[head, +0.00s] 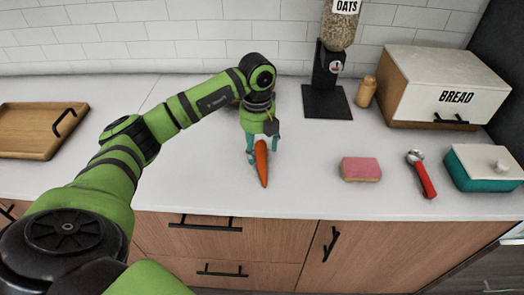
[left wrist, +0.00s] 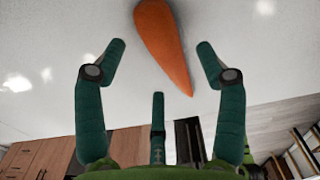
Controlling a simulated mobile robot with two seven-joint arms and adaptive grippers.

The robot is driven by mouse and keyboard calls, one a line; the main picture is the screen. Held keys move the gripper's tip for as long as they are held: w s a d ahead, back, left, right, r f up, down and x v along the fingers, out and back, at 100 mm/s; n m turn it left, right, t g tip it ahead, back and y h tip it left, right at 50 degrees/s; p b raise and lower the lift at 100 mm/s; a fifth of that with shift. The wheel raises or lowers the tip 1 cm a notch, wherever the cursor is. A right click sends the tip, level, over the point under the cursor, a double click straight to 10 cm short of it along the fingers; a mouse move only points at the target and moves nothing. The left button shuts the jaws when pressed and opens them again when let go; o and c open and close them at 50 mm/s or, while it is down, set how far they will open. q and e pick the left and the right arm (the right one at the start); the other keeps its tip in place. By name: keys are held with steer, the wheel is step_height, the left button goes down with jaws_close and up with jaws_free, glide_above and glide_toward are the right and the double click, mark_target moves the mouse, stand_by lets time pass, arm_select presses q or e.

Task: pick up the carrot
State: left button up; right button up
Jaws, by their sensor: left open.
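The orange carrot (head: 263,166) lies on the white countertop near its front edge, its thin end pointing toward the front. My left gripper (head: 262,151) is open, at the thick end of the carrot, which it partly hides. In the left wrist view the carrot (left wrist: 164,42) shows between the two spread teal fingertips of my left gripper (left wrist: 162,50), with a gap on each side. I cannot tell how far above the counter the fingertips are. My right gripper is not in view.
A pink sponge (head: 361,169), a red-handled tool (head: 421,175) and a teal box with a white lid (head: 485,167) lie to the right. Behind stand an oats dispenser (head: 328,70), a small wooden shaker (head: 366,91) and a bread box (head: 440,90). A wooden tray (head: 30,130) is far left.

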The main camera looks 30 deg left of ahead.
arm_select(q)
step_height(320, 180, down, 3)
steer(key=shift+w+r, duration=0.15)
steer(key=shift+r, duration=0.05)
steer(key=shift+d, duration=0.1)
steer(key=c, duration=1.3)
steer(key=shift+r, duration=0.1)
